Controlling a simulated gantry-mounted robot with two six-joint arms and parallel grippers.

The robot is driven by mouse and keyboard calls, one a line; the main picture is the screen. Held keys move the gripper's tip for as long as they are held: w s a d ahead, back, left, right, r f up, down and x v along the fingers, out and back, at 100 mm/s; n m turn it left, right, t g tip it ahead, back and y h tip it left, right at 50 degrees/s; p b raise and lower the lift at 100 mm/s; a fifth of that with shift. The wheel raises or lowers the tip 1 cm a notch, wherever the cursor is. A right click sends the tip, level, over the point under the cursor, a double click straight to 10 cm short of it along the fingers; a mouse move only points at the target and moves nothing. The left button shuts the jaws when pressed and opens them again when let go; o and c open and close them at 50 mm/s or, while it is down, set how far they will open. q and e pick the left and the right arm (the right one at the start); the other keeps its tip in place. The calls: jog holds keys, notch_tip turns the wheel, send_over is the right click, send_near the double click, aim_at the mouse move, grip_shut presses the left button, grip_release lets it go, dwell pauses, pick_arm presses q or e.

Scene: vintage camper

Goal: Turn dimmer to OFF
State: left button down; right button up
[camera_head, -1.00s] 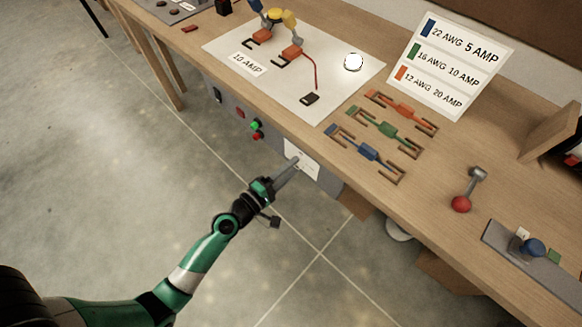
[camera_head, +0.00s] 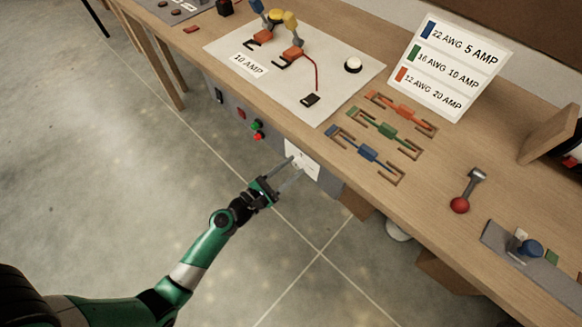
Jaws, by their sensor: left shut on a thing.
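The dimmer's white plate (camera_head: 304,157) is on the grey front panel below the table edge. Its knob is small and mostly hidden by my fingers, so its setting cannot be read. My left gripper (camera_head: 295,166) reaches up from the lower left, with its two fingers either side of the knob, shut on it. The round white lamp (camera_head: 352,65) on the white board looks unlit. My right gripper is not in view.
Red and green buttons (camera_head: 257,129) are on the panel left of the dimmer. Wire pieces (camera_head: 369,152) lie in table slots above it. A red-knobbed lever (camera_head: 460,204) and a blue knob (camera_head: 531,247) are at right. The floor below is open.

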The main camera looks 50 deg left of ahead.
pick_arm(q)
jog(key=shift+n, duration=1.6)
jog(key=shift+c, duration=2.2)
grip_release()
jog(key=s, duration=1.1)
jog(key=shift+s+d, duration=0.15)
jog(key=shift+s, duration=0.15)
